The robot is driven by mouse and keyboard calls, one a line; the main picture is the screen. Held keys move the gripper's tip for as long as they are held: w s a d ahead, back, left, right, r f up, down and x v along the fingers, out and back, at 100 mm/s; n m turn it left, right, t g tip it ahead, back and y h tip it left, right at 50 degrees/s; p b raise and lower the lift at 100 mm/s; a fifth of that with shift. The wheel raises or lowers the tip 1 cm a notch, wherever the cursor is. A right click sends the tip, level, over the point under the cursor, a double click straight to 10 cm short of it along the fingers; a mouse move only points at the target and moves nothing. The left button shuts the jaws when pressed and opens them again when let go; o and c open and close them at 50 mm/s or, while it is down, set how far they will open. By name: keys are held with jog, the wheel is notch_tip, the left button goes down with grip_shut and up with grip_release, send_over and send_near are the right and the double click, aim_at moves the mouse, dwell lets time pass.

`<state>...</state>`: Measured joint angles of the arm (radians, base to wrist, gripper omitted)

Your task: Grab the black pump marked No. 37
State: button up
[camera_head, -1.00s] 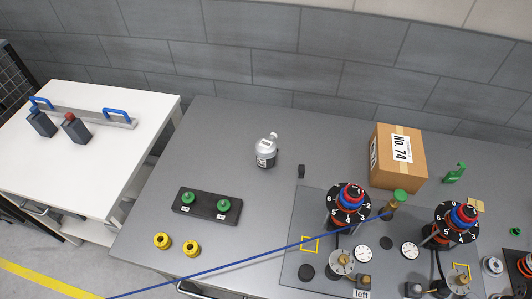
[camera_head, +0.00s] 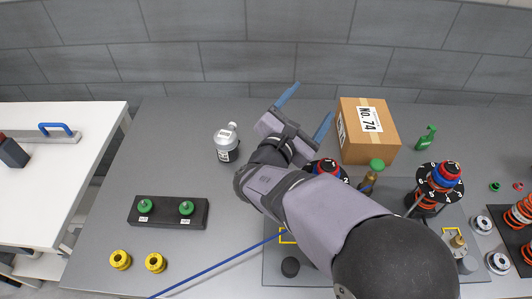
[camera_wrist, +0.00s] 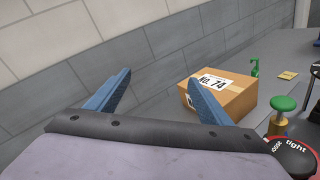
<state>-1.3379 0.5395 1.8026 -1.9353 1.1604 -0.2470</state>
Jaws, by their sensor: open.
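I cannot make out a black pump marked No. 37 in any view. A silver canister with a dark lower part and a label (camera_head: 227,143) stands on the grey table, left of my arm; its label is too small to read. My gripper (camera_head: 310,108) is open and empty, raised above the back of the table, with its blue fingers pointing toward the wall. The fingers also show in the wrist view (camera_wrist: 160,80), with nothing between them. My arm hides part of the table's middle and the fixture plate.
A cardboard box marked No. 74 (camera_head: 370,131) stands just right of my gripper. A black block with green knobs (camera_head: 168,212) and yellow rings (camera_head: 120,260) lie left.

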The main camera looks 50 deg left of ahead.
aim_at(224, 151)
jog(key=s+a+f+n+g+y+b, duration=0.1)
jog(key=s+a+f+n+y+b, duration=0.1)
jog(key=s+a+f+n, duration=0.1)
jog(key=s+a+f+n+g+y+b, duration=0.1)
jog(key=s+a+f+n+y+b, duration=0.1)
jog(key=s+a, duration=0.4)
jog(key=s+a+f+n+g+y+b, duration=0.1)
jog(key=s+a+f+n+y+b, duration=0.1)
jog(key=s+a+f+n+b, duration=0.2)
jog(key=shift+s+a+f+n, duration=0.3)
jog(key=shift+a+f, duration=0.1)
jog(key=shift+a, duration=0.35)
jog(key=shift+s+a+f+n, duration=0.2)
jog(key=shift+s+a+f, duration=0.15)
jog(key=shift+a, duration=0.4)
jog(key=shift+s+a, duration=0.2)
jog(key=shift+f, duration=1.4)
notch_tip(224, 151, down, 4)
jog(key=shift+w+f+p, duration=0.15)
jog(key=shift+p, duration=0.3)
jog(key=x, duration=0.2)
jog(key=shift+w+a, duration=0.2)
jog(key=shift+a, duration=0.05)
jog(key=c, duration=1.2)
jog(key=shift+w+a+r, duration=0.1)
jog(key=shift+r, duration=0.1)
jog(key=c, duration=0.4)
